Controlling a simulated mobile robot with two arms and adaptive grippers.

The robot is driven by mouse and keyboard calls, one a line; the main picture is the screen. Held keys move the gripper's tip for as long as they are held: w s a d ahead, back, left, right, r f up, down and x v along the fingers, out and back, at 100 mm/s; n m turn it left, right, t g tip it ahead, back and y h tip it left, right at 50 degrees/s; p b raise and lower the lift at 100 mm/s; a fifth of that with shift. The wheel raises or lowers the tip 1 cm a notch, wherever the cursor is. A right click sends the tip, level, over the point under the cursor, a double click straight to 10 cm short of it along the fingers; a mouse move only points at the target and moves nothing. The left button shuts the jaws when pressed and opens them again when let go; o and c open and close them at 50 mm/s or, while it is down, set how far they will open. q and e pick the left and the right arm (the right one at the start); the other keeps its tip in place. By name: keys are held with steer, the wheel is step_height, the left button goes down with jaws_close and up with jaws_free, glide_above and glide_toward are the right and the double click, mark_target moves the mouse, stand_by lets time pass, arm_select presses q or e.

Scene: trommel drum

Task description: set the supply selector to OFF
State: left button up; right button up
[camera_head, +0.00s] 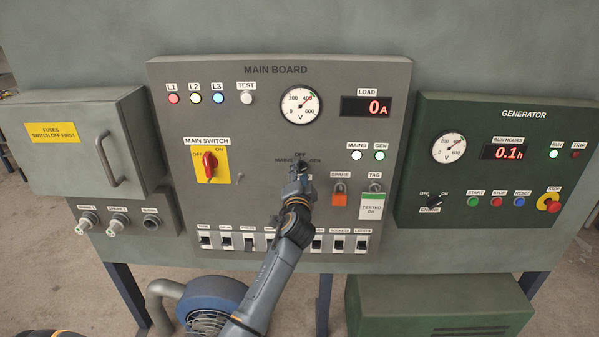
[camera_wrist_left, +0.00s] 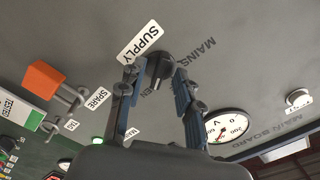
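The supply selector (camera_wrist_left: 158,69) is a black rotary knob on the grey main board (camera_head: 275,71). In the left wrist view its pale pointer line faces down, near the partly hidden GEN lettering. The SUPPLY label (camera_wrist_left: 140,42) is beside it, and MAINS (camera_wrist_left: 196,54) is on the other side. OFF (camera_head: 300,154) shows above the selector in the head view. My left gripper (camera_wrist_left: 157,78) is at the knob, its fingers apart on either side. Contact cannot be made out. In the head view, my left gripper (camera_head: 299,170) hides the knob. My right gripper is not in view.
An orange padlock (camera_head: 339,198) and a TESTED OK tag (camera_head: 371,206) hang right of the selector. A red main switch (camera_head: 210,163) is left, breakers (camera_head: 340,243) below. The generator panel (camera_head: 525,206) stands right. The MAINS lamp (camera_head: 356,155) and GEN lamp (camera_head: 380,155) look lit.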

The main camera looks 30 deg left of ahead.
arm_select(q)
steer(key=shift+w+a, duration=0.2)
steer(key=shift+w, duration=0.15)
steer(key=shift+c, duration=0.2)
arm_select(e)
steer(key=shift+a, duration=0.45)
arm_select(q)
jaws_close()
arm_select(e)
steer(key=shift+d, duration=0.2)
